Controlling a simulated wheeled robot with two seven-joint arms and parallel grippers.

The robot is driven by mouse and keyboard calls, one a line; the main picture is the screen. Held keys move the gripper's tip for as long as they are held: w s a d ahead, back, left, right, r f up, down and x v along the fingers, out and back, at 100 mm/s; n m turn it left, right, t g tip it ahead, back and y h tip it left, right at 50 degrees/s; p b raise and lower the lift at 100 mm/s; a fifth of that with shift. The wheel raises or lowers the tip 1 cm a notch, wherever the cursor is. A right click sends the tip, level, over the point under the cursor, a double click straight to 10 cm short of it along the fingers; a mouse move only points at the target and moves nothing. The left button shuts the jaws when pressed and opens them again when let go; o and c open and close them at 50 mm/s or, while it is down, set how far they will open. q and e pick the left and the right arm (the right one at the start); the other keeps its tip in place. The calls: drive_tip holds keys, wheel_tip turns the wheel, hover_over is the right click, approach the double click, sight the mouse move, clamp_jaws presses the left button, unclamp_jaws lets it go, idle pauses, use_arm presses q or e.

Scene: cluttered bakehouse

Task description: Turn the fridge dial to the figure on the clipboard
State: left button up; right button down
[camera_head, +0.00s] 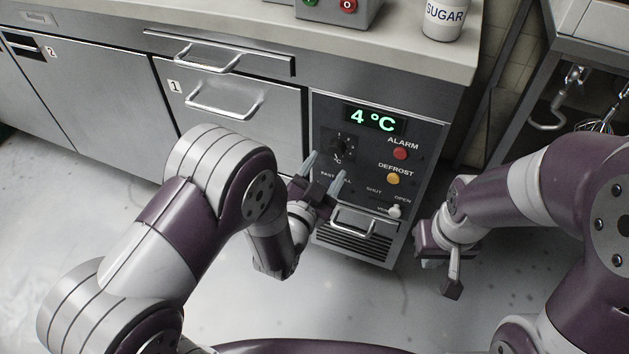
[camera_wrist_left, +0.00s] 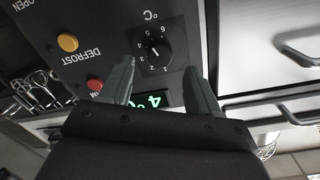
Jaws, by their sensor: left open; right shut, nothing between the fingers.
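The fridge dial (camera_head: 338,148) is a black knob on the dark control panel, left of centre under the green display (camera_head: 375,119), which reads 4 °C. In the left wrist view the dial (camera_wrist_left: 157,52) appears inverted, with figures around it and a small white mark that seems to point near 4. My left gripper (camera_head: 324,171) is open, just in front of the panel by the dial. In the left wrist view its fingers (camera_wrist_left: 158,68) stand either side of the dial, apart from it. My right gripper (camera_head: 453,284) is shut and empty, right of the fridge. No clipboard is in view.
A sugar jar (camera_head: 445,20) stands on the worktop above. The floor in front is clear.

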use_arm(q)
drive_tip(key=p+v, duration=0.1)
drive_tip(key=v, duration=0.7)
drive_tip(key=w+a+f+n+g+y, duration=0.2)
drive_tip(key=w+a+n+g+y, duration=0.15)
drive_tip(key=a+g, duration=0.2)
drive_tip(key=s+a+r+n+g+y, duration=0.1)
drive_tip(key=s+a+n+g, duration=0.25)
drive_tip(key=s+g, duration=0.2)
drive_tip(key=s+a+r+n+g+y, duration=0.2)
drive_tip(key=s+a+g, duration=0.25)
drive_tip(key=s, duration=0.25)
wheel_tip(320, 180, up, 35)
drive_tip(key=p, duration=3.6)
drive_tip(key=shift+a, duration=0.25)
